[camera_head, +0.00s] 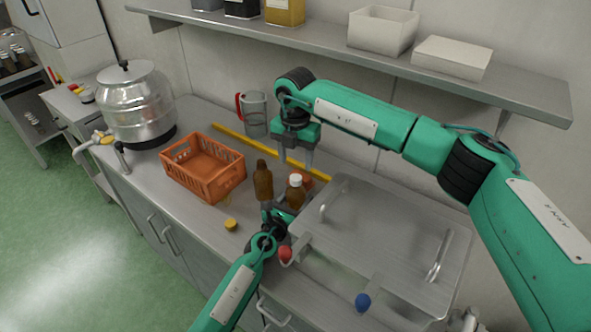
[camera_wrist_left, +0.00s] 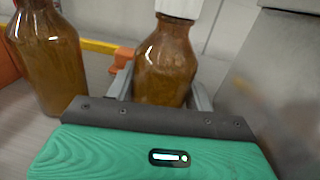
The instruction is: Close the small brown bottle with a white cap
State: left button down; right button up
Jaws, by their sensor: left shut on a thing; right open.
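The small brown bottle (camera_head: 295,195) stands upright on the counter, and its body also shows in the left wrist view (camera_wrist_left: 165,62). A white cap (camera_head: 296,178) sits on its mouth; I cannot tell how tight it is. In the left wrist view the cap (camera_wrist_left: 180,8) is cut off by the top edge. My left gripper (camera_head: 284,204) is shut on the bottle's body, with one finger on each side. My right gripper (camera_head: 295,162) points down, open and empty, just behind and above the bottle, apart from the cap.
A taller brown bottle (camera_head: 262,183) stands close on the left. A yellow cap (camera_head: 231,224) lies in front. An orange crate (camera_head: 203,170), a clear jug (camera_head: 254,115) and a steel drum (camera_head: 136,105) are further left. A steel tray-like cover (camera_head: 385,225) fills the right. A shelf (camera_head: 400,62) hangs above.

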notch_tip(320, 180, up, 7)
jog(key=shift+f, duration=0.2)
pick_arm(q)
jog(key=shift+c, duration=2.4)
grip_release()
jog(key=shift+s+a, duration=0.3)
jog(key=shift+s, duration=0.3)
jog(key=p+v, duration=0.1)
jog(key=v, duration=1)
jog(key=shift+s+a+f, duration=0.1)
jog(key=shift+s+a, duration=0.05)
jog(key=shift+s, duration=0.1)
jog(key=shift+s+a, duration=0.2)
jog(key=shift+s, duration=0.25)
pick_arm(e)
jog(key=shift+r, duration=0.45)
